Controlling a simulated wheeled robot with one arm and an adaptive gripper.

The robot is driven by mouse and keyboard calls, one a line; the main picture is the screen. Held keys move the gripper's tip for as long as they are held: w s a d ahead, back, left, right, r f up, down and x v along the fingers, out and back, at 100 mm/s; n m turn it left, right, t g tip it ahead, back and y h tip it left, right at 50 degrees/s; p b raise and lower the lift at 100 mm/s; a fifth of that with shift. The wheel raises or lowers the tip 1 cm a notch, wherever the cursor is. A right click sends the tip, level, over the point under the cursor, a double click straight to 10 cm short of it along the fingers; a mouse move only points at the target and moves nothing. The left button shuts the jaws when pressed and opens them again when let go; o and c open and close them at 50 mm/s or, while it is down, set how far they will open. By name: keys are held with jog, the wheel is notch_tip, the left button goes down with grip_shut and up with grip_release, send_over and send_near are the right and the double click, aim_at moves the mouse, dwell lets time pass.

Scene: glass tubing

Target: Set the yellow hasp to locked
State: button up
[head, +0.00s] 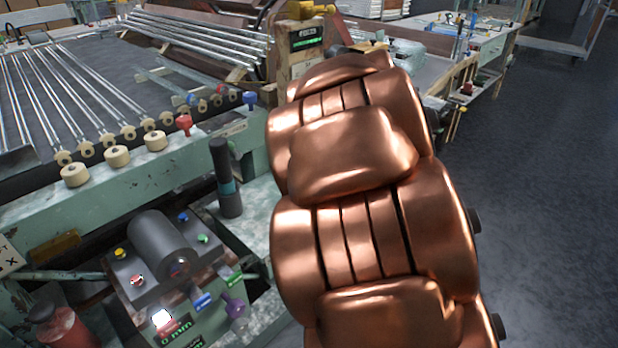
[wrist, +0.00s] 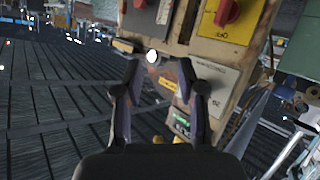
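A yellow piece (head: 312,10), which looks like the hasp, sits on top of a beige control post in the head view. Its locked or unlocked position cannot be read. In the head view my copper arm hides the gripper.
The beige post (head: 304,50) carries a green display. The wrist view shows a panel with red knobs (wrist: 228,12) and yellow labels. A bench with glass tubes (head: 60,100) and a small control box (head: 165,270) stand left of my arm. Clear floor (head: 540,210) lies right.

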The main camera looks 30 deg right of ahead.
jog(key=w+d+f+n+t+y+b, duration=0.2)
jog(key=w+f+n+t+y+b, duration=0.25)
jog(key=w+f+b, duration=0.35)
jog(key=s+a+f+n+t+y+b, duration=0.2)
jog(key=a+f+y+b, duration=0.2)
jog(key=f+y+b, duration=0.6)
jog(key=shift+w+a+f+h, duration=0.3)
jog(key=shift+w+f+h, duration=0.05)
jog(key=shift+w, duration=0.95)
jog(key=shift+w+a+f+h, duration=0.35)
jog(key=shift+w+f, duration=0.05)
jog(key=shift+w, duration=0.85)
jog(key=shift+w+a+f+h, duration=0.3)
jog(key=shift+w+f+h, duration=0.05)
jog(key=shift+w, duration=0.95)
grip_shut()
